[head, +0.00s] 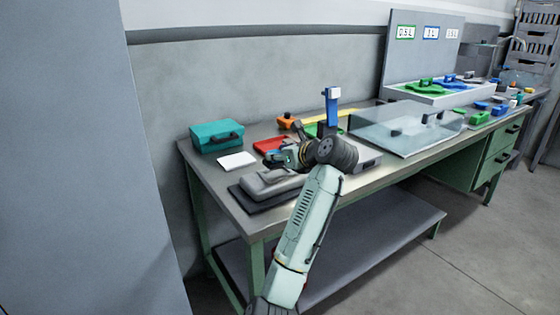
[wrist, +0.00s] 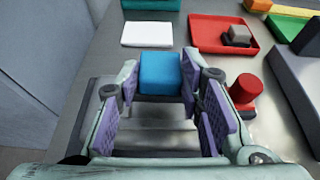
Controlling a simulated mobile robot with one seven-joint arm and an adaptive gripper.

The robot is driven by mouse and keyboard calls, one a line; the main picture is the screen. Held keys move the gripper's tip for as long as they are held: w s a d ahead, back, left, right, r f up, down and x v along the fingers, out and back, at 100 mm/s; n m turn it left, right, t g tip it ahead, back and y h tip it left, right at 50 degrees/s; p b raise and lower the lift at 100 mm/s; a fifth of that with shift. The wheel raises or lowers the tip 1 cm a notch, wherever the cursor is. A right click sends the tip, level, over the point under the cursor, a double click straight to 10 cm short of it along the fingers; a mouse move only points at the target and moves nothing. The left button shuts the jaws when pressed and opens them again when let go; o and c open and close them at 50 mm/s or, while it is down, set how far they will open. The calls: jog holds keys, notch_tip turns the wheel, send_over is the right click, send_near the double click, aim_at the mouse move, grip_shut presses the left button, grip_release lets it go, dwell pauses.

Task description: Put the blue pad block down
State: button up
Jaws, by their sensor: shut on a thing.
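In the wrist view the blue pad block (wrist: 159,72) sits between the purple-padded fingers of my gripper (wrist: 159,82), near their tips. My gripper is shut on it. Below and around the block in that view is a grey item with a dark base (wrist: 92,105), also seen in the head view (head: 265,183) at the near left end of the bench. I cannot tell whether the block touches anything beneath it. In the head view my gripper (head: 283,157) is low over the bench, and my wrist partly hides it.
A white pad (wrist: 147,34) and a red tray (wrist: 208,47) holding a small grey block lie beyond the block. A red knob-like piece (wrist: 245,92) stands close right of my gripper. A teal case (head: 217,136) and a clear-topped unit (head: 400,130) are on the bench.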

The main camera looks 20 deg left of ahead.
jog(key=shift+s+f+p, duration=0.1)
jog(key=shift+f+p, duration=0.2)
jog(key=shift+f, duration=1.1)
jog(key=o, duration=1.3)
jog(key=shift+d, duration=0.1)
